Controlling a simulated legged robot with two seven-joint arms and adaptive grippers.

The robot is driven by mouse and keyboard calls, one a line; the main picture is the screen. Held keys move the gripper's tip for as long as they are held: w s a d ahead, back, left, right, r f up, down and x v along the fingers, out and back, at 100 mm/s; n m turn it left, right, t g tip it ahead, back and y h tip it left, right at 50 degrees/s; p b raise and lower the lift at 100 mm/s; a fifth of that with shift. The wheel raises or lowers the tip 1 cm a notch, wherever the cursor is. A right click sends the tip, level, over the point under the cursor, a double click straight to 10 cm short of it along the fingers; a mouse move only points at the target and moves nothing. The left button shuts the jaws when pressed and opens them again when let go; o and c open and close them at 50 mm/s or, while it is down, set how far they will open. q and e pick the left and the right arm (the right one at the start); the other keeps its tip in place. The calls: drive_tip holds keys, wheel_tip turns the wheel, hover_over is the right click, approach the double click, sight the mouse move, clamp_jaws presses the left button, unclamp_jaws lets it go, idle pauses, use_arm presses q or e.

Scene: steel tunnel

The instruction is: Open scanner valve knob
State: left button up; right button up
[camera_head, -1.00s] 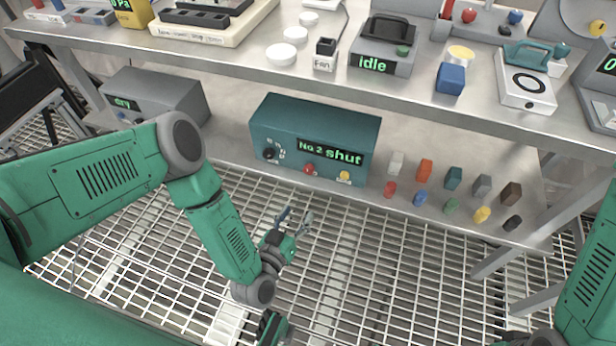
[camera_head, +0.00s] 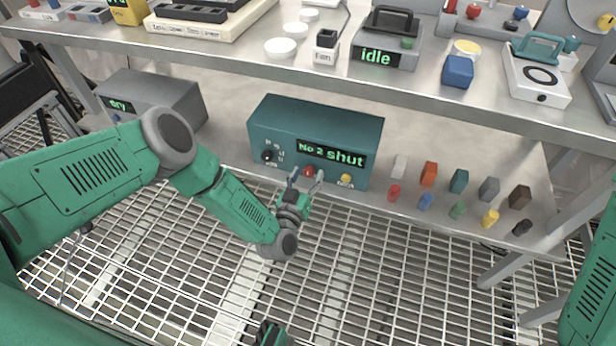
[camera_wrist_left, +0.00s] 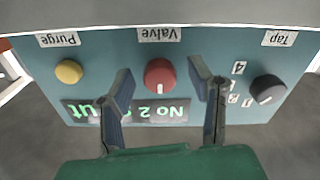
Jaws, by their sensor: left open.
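The scanner is a teal box (camera_head: 288,118) on the lower shelf, with a green display reading "No 2 shut". Its red valve knob (camera_wrist_left: 160,75) sits under the "Valve" label in the left wrist view, which shows the panel upside down. The knob also shows in the head view (camera_head: 309,171), partly behind my fingers. My left gripper (camera_head: 306,180) is open in front of the panel. In the left wrist view its fingertips (camera_wrist_left: 158,80) stand either side of the red knob, with gaps on both sides.
A black "Tap" knob (camera_wrist_left: 268,89) and a yellow "Purge" knob (camera_wrist_left: 69,72) flank the valve knob. Several coloured blocks and pegs stand right of the scanner. A grey box (camera_head: 150,100) stands to its left. The upper shelf edge (camera_head: 300,82) overhangs behind.

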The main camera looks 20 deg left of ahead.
use_arm(q)
drive_tip(key=shift+w, duration=0.3)
clamp_jaws()
